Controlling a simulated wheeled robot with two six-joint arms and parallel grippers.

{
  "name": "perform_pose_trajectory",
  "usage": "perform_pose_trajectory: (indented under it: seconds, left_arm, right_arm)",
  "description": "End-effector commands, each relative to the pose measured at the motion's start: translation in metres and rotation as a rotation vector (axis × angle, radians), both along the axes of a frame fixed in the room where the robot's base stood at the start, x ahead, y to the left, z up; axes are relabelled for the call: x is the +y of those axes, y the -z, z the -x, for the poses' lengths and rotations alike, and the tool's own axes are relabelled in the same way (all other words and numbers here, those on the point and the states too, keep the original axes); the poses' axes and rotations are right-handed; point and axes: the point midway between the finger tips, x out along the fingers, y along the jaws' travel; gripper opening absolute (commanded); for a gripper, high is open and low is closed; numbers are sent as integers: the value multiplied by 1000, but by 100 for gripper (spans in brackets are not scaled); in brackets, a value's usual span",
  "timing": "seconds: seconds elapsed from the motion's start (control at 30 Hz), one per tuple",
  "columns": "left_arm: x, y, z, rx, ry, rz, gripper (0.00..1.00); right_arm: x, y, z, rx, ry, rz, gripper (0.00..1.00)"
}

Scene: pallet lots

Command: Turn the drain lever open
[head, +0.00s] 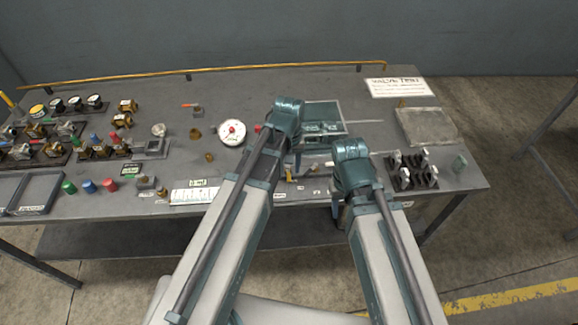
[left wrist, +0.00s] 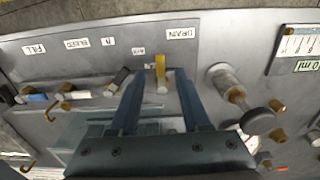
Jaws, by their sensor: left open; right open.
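In the left wrist view a small lever with a yellow handle (left wrist: 160,66) stands by the white DRAIN label (left wrist: 182,33), on a grey panel edge. My left gripper (left wrist: 156,74) is open, with one blue finger on each side of this lever; I cannot tell whether either finger touches it. In the head view my left gripper (head: 294,168) points down at the table's front edge, and the yellow handle shows small beside it. My right gripper (head: 337,207) hangs by the front edge, farther right, mostly hidden by its own wrist.
The left wrist view shows a black-handled valve (left wrist: 119,78), a FILL label (left wrist: 34,49), a BLEED label (left wrist: 76,43) and a dark round knob (left wrist: 258,121) nearby. A dial gauge (head: 232,132) and a rack of clips (head: 412,170) flank my arms on the table.

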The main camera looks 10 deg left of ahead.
Motion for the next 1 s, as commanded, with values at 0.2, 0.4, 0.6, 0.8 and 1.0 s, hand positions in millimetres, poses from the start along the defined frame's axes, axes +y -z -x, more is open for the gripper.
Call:
perform_pose_trajectory:
  seconds: [0.2,0.4,0.6,0.8,1.0]
  left_arm:
    - [0,-41,0,0,0,0,47]
    - [0,-72,0,0,0,0,47]
    - [0,-101,0,0,0,0,47]
    - [0,-113,0,0,0,0,47]
    - [0,-112,0,0,0,0,47]
  right_arm:
    - [0,-41,0,0,-1,0,50]
    - [0,-72,0,0,-2,0,50]
    - [0,-101,0,0,-1,0,50]
    - [0,-113,0,0,4,-1,50]
    - [0,-112,0,0,5,-1,50]
